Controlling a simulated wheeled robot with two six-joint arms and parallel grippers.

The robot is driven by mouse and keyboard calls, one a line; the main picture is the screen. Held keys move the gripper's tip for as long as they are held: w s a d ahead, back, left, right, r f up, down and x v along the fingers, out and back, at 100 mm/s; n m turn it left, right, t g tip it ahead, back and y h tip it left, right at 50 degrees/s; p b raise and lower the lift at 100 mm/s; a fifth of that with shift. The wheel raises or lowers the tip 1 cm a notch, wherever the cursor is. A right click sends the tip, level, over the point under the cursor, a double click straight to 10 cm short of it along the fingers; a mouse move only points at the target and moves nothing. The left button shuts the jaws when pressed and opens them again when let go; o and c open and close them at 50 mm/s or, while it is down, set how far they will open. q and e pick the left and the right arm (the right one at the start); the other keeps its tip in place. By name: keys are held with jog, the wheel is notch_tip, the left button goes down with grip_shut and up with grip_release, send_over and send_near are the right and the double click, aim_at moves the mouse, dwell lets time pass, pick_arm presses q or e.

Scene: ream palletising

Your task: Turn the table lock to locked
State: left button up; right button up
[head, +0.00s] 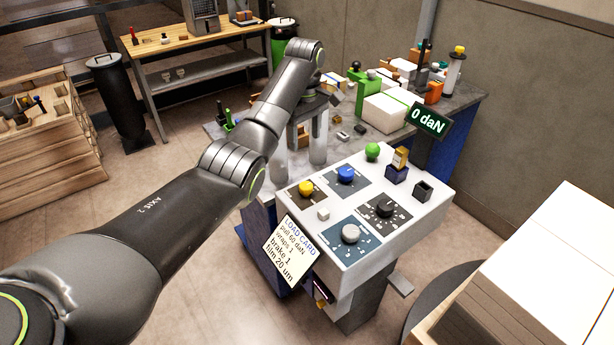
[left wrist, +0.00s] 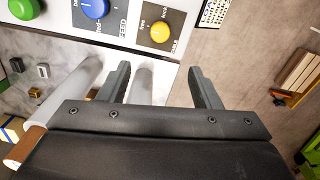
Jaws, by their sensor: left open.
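The table lock is the yellow knob (head: 306,188) on a dark plate at the left of the control panel. It also shows in the left wrist view as a yellow knob (left wrist: 160,31), with small labels that seem to read free and lock. I cannot tell for sure which label its pointer faces. My left gripper (head: 312,112) is beyond the panel, apart from the knob. In the left wrist view my left gripper (left wrist: 159,80) is open and empty, with the knob ahead of its fingertips. My right gripper is not in view.
The panel (head: 392,233) also carries a blue knob (head: 346,174), a black knob (head: 385,208), a grey knob (head: 350,234) and a green button (head: 372,151). A load card (head: 290,248) hangs at its front. Pale cylinders (head: 317,145) stand behind it. A display (head: 430,119) reads 0 daN.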

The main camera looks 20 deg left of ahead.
pick_arm(q)
notch_tip(320, 180, down, 3)
jog(key=p, duration=0.2)
send_near(305, 185)
notch_tip(305, 185, down, 5)
jog(key=shift+f, duration=0.2)
notch_tip(305, 185, down, 2)
jog(key=shift+f+b, duration=0.1)
jog(key=shift+b, duration=0.4)
jog(key=shift+f, duration=0.5)
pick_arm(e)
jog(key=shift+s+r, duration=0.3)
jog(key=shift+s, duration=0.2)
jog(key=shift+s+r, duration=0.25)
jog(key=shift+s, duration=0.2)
pick_arm(q)
jog(key=c, duration=1)
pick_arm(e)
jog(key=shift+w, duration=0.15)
